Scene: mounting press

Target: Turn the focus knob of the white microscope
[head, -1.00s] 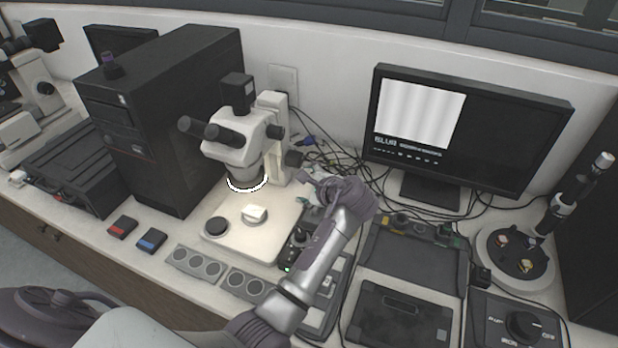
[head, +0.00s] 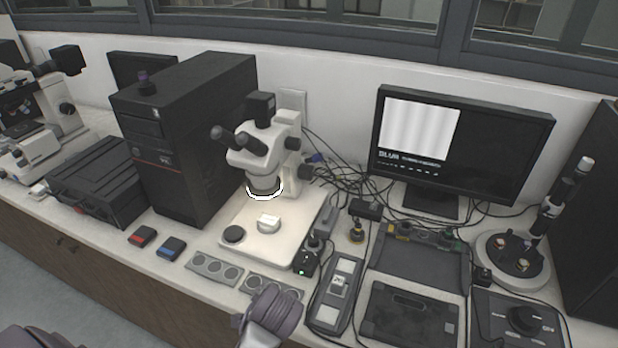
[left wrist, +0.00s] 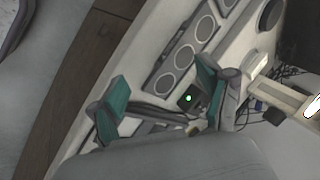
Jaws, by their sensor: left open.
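The white microscope (head: 258,155) stands upright on its pale base, left of the monitor in the head view. Its black focus knob (head: 305,172) sticks out on the right side of the stand. A small pale block (head: 268,224) sits on the base under the lit ring. In the left wrist view only part of the microscope (left wrist: 283,96) shows at the right edge. My left gripper (left wrist: 163,85) is open and empty, with teal pads, above the bench front and apart from the microscope. In the head view a grey part of my left arm shows at the bottom. My right gripper is not in view.
A small black box with a green light (head: 306,262) stands right of the microscope base. Loose cables (head: 345,178) lie behind the knob, before the monitor (head: 455,150). A black computer tower (head: 195,140) stands left. Strips with round wells (head: 213,268) lie along the front.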

